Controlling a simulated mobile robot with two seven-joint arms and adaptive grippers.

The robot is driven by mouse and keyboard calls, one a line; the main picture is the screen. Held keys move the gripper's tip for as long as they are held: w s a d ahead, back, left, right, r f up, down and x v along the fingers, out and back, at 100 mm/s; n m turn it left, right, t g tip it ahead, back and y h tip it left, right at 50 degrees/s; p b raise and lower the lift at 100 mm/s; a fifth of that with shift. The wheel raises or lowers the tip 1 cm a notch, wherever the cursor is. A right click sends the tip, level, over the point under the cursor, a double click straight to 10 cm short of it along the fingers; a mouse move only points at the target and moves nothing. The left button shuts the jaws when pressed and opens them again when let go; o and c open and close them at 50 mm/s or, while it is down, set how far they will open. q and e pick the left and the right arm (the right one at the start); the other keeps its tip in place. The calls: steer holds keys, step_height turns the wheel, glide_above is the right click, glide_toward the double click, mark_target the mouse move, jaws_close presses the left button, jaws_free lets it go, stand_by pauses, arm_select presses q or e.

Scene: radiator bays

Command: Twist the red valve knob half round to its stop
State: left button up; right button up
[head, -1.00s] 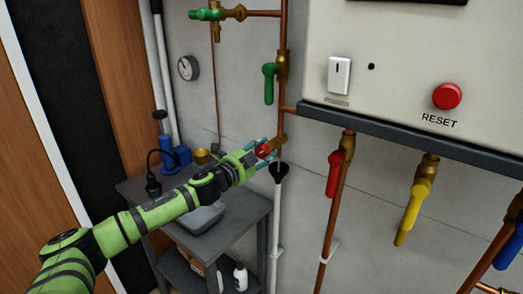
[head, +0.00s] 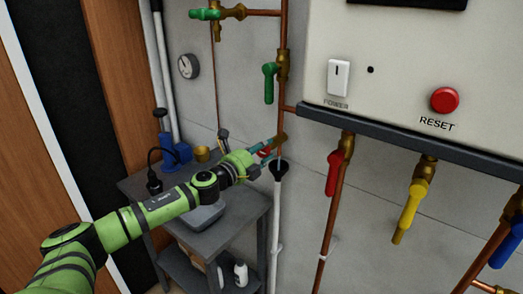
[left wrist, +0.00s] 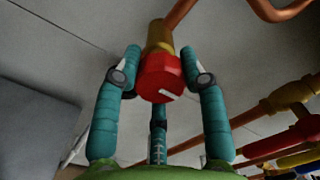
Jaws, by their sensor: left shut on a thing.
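The red valve knob (left wrist: 158,78) is in the middle of the left wrist view, on a brass fitting (left wrist: 159,36). A white mark on its face points to the lower right. My left gripper (left wrist: 160,68) is shut on the knob, a teal finger on either side of it. In the head view the knob (head: 264,153) is a small red patch, partly hidden by my left gripper (head: 266,151). My right gripper is not in view.
A copper pipe (head: 284,90) rises near the knob. A black funnel (head: 279,169) on a white pipe is just below. A grey cart (head: 228,225) stands under my left arm. Red, yellow and blue levers hang right, below a panel (head: 398,80).

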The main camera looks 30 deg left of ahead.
arm_select(q)
steer(key=shift+d+f, duration=0.15)
steer(key=shift+d, duration=0.05)
stand_by(0.3)
steer(key=o, duration=1.2)
steer(key=shift+d, duration=0.1)
steer(key=shift+c, duration=0.2)
steer(key=shift+s+a, duration=0.25)
steer(key=shift+s, duration=0.4)
steer(key=s, duration=1)
steer(key=shift+s+a, duration=0.25)
steer(key=shift+s, duration=0.1)
